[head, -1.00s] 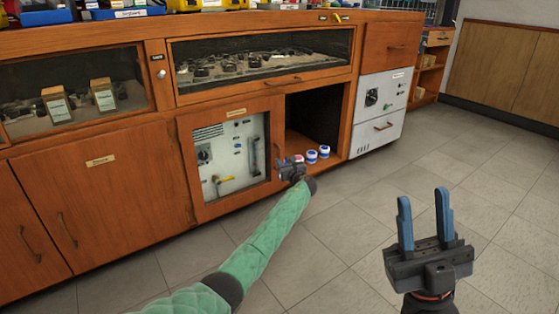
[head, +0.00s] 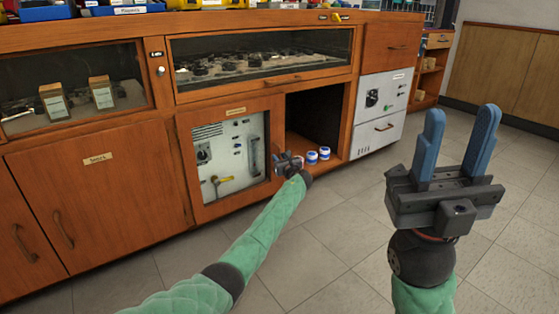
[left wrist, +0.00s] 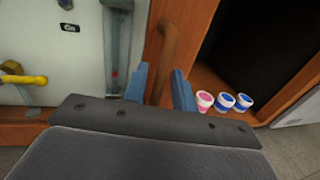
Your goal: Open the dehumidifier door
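A wood-framed door (head: 187,165) with a glass pane is in the cabinet row in the head view and looks shut; its label is too small to read. Behind the pane are a white panel and a yellow valve. The door's brown curved handle (left wrist: 170,48) shows in the left wrist view, on the wooden frame (left wrist: 198,22). My left gripper (head: 284,163) is at the door's right edge. In the left wrist view its blue fingers (left wrist: 160,88) are apart, one each side of the handle's lower part, with gaps. My right gripper (head: 460,140) is open and empty over the floor.
Right of the door is an open dark compartment (head: 315,115). Small white jars with coloured lids (left wrist: 224,102) stand on its floor. A white appliance (head: 380,110) is further right. The tiled floor (head: 350,225) in front is clear.

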